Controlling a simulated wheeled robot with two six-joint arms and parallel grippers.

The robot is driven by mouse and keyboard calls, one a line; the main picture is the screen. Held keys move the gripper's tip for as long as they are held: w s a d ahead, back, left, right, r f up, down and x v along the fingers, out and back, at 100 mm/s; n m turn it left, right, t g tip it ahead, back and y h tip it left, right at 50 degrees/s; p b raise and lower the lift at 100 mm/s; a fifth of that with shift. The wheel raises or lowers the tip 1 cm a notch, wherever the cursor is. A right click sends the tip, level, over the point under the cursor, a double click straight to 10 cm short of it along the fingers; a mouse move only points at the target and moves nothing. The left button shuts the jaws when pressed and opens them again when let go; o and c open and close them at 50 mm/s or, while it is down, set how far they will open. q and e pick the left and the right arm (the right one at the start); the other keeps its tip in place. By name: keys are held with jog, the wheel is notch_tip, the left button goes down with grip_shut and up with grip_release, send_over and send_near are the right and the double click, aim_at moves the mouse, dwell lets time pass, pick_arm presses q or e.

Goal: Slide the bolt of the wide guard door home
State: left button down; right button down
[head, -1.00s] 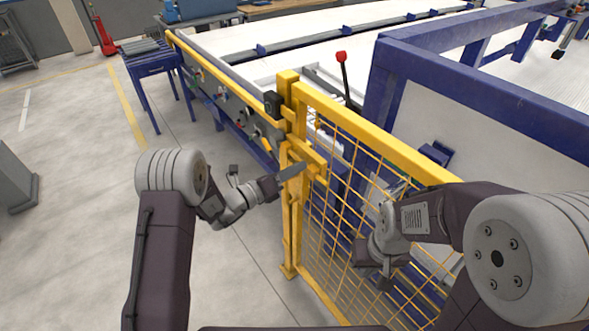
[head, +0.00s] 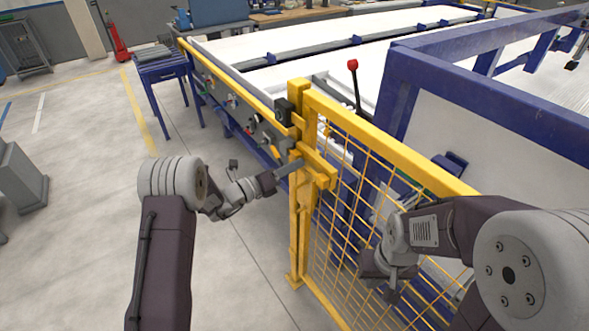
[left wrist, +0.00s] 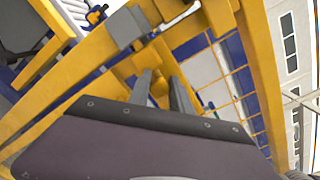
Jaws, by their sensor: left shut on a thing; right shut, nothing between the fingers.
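The wide guard door (head: 385,140) is a yellow frame with wire mesh, beside a yellow post (head: 295,225). A short yellow bar of the bolt (head: 321,171) crosses near the top of the post. My left gripper (head: 300,162) reaches in from the left, its grey fingers shut on part of the bolt; the held part is mostly hidden. In the left wrist view, the gripper's fingers (left wrist: 165,88) stand either side of a yellow part. I cannot tell how far the bolt is in. My right gripper (head: 390,290) is shut and empty in front of the mesh.
A red-knobbed lever (head: 353,66) rises behind the door. A blue frame (head: 395,85) and long white conveyor table (head: 300,72) stand beyond. Open floor (head: 85,200) lies to the left.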

pick_arm(q)
jog(key=c, duration=1.2)
grip_release()
jog(key=shift+w, duration=0.15)
jog(key=shift+o, duration=0.2)
jog(key=shift+w+f, duration=0.15)
jog(key=shift+w, duration=0.1)
jog(key=shift+s, duration=0.2)
jog(key=v, duration=0.8)
jog(key=shift+s+a+b, duration=0.15)
jog(key=shift+a+b, duration=0.15)
jog(key=shift+b, duration=0.15)
